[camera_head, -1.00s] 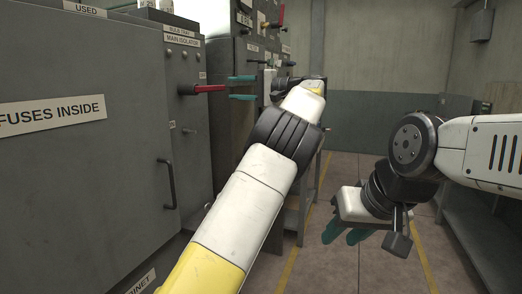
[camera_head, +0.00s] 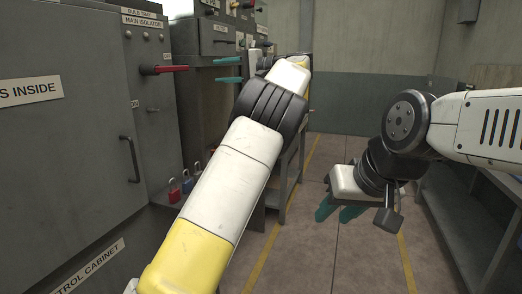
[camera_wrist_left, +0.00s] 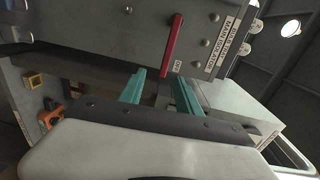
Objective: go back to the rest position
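My left gripper (camera_head: 229,71) has its two teal fingers spread apart with nothing between them, beside the grey cabinets. In the left wrist view my left gripper (camera_wrist_left: 158,90) is also open and empty, with the red isolator handle (camera_wrist_left: 171,46) beyond it. In the head view the red handle (camera_head: 164,69) sticks out from the main isolator panel, apart from the fingers. My right gripper (camera_head: 340,212) hangs over the floor at the right, its teal fingers pointing down. A gap shows between them and I see nothing held.
The fuse cabinet (camera_head: 70,130) stands close on the left with a black pull handle (camera_head: 130,159). Red and blue padlocks (camera_head: 174,190) sit on a ledge below the isolator. A grey bench (camera_head: 455,215) runs along the right. The floor (camera_head: 330,150) between is clear.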

